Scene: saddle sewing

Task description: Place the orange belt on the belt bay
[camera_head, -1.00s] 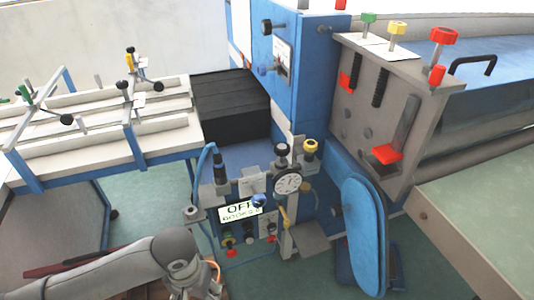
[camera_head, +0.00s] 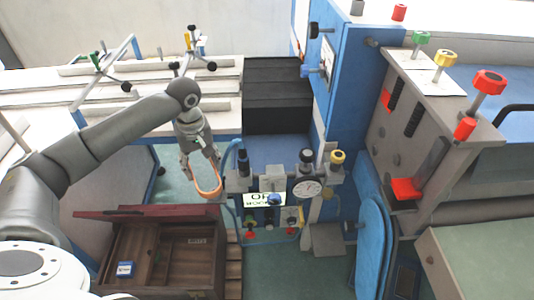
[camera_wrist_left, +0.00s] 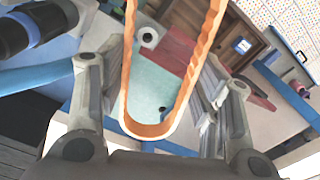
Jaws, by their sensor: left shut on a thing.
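The orange belt (camera_head: 208,193) is a narrow loop hanging below my left gripper (camera_head: 203,160), left of the control panel (camera_head: 264,200). My left gripper is shut on it. In the left wrist view the belt (camera_wrist_left: 150,128) is a long loop with a wavy inner face, between the two fingers (camera_wrist_left: 150,100), its far end cut off by the top edge. I cannot tell for sure which part of the machine is the belt bay. My right gripper is not in view.
The control panel carries a round dial (camera_head: 307,188) and knobs. A black stepped block (camera_head: 277,95) stands behind, beside a white frame table (camera_head: 60,98). A blue cabinet (camera_head: 345,80) and a blue padded part (camera_head: 372,240) stand right. An open wooden box (camera_head: 160,255) lies below the arm.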

